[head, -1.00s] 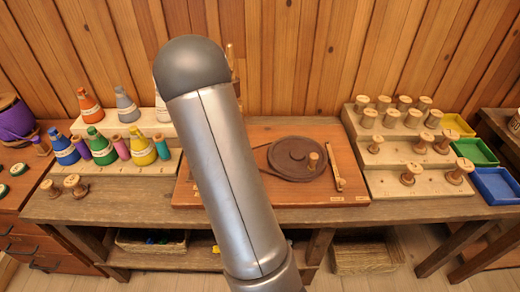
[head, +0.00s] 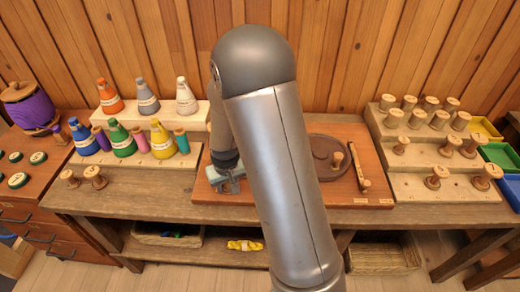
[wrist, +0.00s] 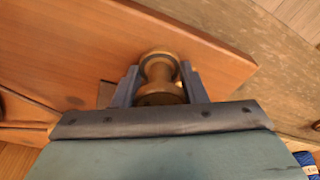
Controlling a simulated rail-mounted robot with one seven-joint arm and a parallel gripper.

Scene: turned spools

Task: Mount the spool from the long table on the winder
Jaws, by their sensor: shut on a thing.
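My gripper (head: 230,184) shows to the left of my arm in the head view, low over the left part of the winder's red-brown board (head: 350,192). In the wrist view my gripper (wrist: 159,84) is shut on a wooden spool (wrist: 158,66), one finger on each side of its waist. The spool is over or at the board; I cannot tell whether it touches. The winder's dark disc (head: 322,150) with a small wooden knob is partly behind my arm. The long table (head: 150,198) runs below the board.
Two bare spools (head: 95,177) stand at the table's left. Coloured thread cones (head: 120,138) stand on steps behind them. A stepped rack (head: 420,182) of bare spools and yellow, green and blue trays (head: 505,185) are at right. A peg bar (head: 358,165) lies right of the disc.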

